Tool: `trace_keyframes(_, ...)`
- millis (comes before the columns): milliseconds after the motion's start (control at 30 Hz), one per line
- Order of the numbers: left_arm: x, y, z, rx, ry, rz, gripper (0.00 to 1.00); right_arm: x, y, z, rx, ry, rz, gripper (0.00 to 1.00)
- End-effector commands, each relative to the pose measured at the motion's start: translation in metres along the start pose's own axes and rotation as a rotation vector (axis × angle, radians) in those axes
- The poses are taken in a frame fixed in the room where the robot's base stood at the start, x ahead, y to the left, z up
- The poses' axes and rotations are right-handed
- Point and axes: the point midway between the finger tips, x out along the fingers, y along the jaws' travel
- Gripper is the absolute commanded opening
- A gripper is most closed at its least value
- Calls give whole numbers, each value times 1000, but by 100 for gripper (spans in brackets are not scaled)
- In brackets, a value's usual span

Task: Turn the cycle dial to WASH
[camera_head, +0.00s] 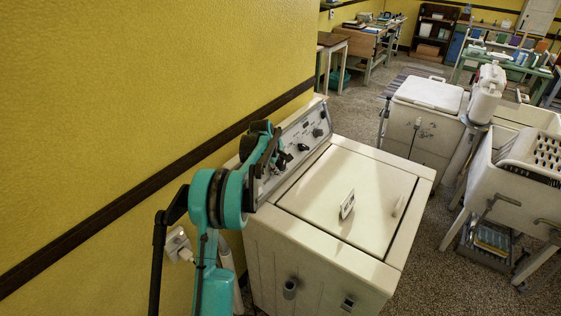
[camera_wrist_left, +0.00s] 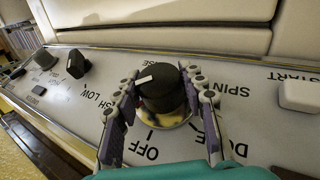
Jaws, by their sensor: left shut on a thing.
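The cycle dial (camera_wrist_left: 163,88) is a round black knob with a white mark on the left part of its top, in the left wrist view. My left gripper (camera_wrist_left: 160,100) is shut on it, with one finger on each side. OFF, SPIN and partly hidden labels surround it, upside down in this view. The letters "SH" show at the left, beside LOW. In the head view my left gripper (camera_head: 281,160) is at the near end of the washer's control panel (camera_head: 318,117), and largely hides the dial. My right gripper is not in view.
A white START button (camera_wrist_left: 299,95) is at the right. The white washer (camera_head: 262,243) stands by a yellow wall (camera_head: 150,90).

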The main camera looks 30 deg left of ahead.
Motion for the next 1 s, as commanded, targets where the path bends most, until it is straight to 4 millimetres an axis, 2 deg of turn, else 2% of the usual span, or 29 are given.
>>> trace_keyframes(333, 0, 1, 0, 43, -7, -106, 12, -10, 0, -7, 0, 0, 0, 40)
trace_keyframes(800, 1, 0, 0, 48, -7, -118, 12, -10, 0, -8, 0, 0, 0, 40)
trace_keyframes(833, 1, 0, 0, 48, -7, -118, 43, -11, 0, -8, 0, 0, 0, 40)
trace_keyframes(900, 1, 0, 0, 47, -7, -117, 62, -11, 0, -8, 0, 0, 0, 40)
trace_keyframes(1000, 1, 0, 0, 47, -7, -117, 62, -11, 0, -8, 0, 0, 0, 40)
